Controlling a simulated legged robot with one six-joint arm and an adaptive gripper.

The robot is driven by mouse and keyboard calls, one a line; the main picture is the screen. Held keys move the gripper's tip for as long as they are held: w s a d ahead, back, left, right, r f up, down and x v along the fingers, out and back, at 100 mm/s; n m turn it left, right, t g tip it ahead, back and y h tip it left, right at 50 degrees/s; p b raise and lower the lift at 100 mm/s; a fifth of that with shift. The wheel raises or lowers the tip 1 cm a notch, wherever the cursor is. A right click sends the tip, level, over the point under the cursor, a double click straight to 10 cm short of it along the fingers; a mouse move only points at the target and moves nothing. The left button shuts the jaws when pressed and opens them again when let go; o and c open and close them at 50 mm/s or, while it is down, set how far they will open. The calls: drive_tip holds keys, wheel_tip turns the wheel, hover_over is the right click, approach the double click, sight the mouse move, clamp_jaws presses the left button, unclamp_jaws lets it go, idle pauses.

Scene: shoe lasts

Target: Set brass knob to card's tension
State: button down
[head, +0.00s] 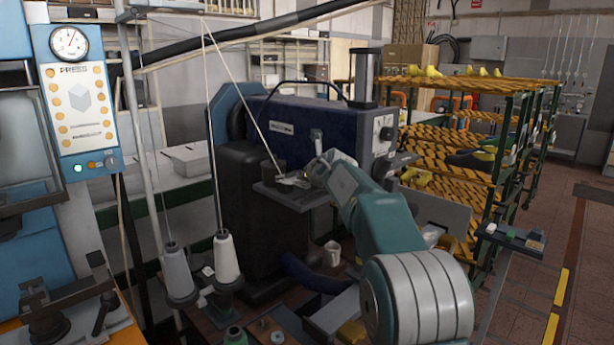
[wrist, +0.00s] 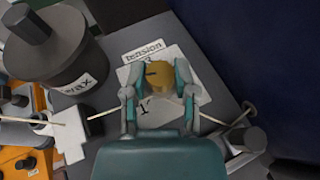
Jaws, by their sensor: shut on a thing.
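The brass knob (wrist: 159,77) sits on a white dial plate (wrist: 191,66) in the middle of the wrist view. A label reading "tension" (wrist: 143,50) lies above it. A figure "1" shows on the plate below left of the knob; another figure above it is mostly hidden. A short dark mark shows on the knob's upper left. My gripper (wrist: 159,84) is shut on the knob, one finger on each side. In the head view my gripper (head: 322,168) is at the machine's small shelf, and the knob is hard to make out. No card with a readable setting shows.
A dark pot labelled "wax" (wrist: 72,75) stands left of the knob. A metal rod (wrist: 230,125) and thread lie close on the right. The blue sewing machine (head: 300,125) rises behind. Thread cones (head: 226,258) stand front left; racks of lasts (head: 450,150) stand right.

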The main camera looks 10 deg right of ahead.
drive_tip(key=shift+f+m+h, duration=0.15)
drive_tip(key=shift+m+h, duration=0.15)
drive_tip(key=shift+m, duration=0.1)
drive_tip(key=shift+c, duration=2)
unclamp_jaws()
drive_tip(key=shift+s+r, duration=0.25)
drive_tip(key=shift+s, duration=0.05)
drive_tip(key=v, duration=1.1)
drive_tip(key=shift+f, duration=0.2)
drive_tip(key=shift+s, duration=0.15)
